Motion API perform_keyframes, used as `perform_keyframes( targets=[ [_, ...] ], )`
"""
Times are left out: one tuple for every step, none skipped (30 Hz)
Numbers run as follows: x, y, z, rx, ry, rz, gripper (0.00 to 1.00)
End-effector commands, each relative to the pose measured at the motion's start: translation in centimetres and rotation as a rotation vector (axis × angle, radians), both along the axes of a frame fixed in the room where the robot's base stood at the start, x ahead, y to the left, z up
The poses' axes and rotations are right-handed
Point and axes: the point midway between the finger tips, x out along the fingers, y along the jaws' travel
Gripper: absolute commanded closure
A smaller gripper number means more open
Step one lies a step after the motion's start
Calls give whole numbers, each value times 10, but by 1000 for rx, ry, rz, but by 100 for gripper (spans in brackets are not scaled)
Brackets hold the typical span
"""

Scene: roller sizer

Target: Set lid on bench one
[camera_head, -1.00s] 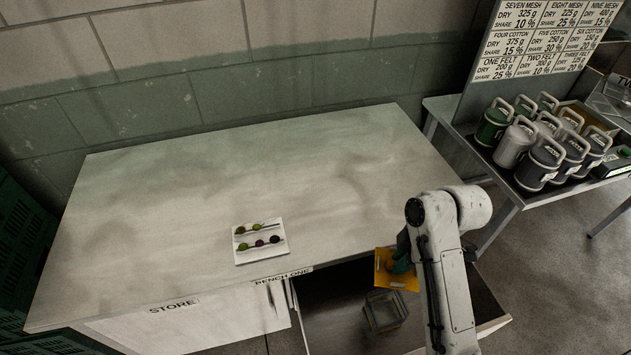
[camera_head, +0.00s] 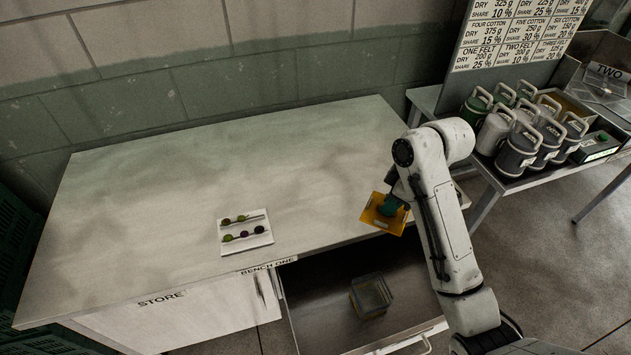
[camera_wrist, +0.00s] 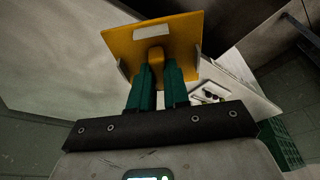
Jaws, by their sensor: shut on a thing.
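The lid is an orange-yellow square plate (camera_head: 385,213) with a raised knob and a pale label; it also shows in the wrist view (camera_wrist: 165,48). My gripper (camera_head: 391,203), with green fingers, is shut on the lid's knob. In the wrist view the two fingers (camera_wrist: 158,85) sit on either side of the knob. The lid is held tilted near the right front edge of bench one (camera_head: 300,175); I cannot tell if it touches the top. An open clear box (camera_head: 371,296) stands in the open drawer below.
A white card with several dark and green balls (camera_head: 246,234) lies near the bench's front edge. The rest of the top is clear. The open drawer (camera_head: 325,310) juts out below. Several lidded canisters (camera_head: 525,130) stand on a side table at right.

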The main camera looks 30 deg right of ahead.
Motion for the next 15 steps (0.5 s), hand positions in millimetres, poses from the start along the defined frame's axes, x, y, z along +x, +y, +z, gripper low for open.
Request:
perform_keyframes(
  targets=[
    [1,0,-1,0,0,1,100],
    [2,-1,-2,-1,1,1,100],
    [4,-1,-4,-1,0,3,100],
    [6,-2,-6,-3,1,3,100],
    [9,-3,-7,-4,0,3,100],
    [13,-4,-9,-4,0,4,100],
    [16,-5,-11,-3,1,6,100],
    [19,-5,-13,-2,0,7,100],
    [24,-5,-15,-1,0,7,100],
    [28,-8,-20,-2,-1,5,100],
    [33,-10,-23,-3,-2,5,100],
    [39,-13,-26,-4,-1,5,100],
    [43,-14,-28,-3,-2,4,100],
    [48,-16,-30,-3,-2,4,100],
    [53,-18,-33,-3,-2,4,100]
  ],
)
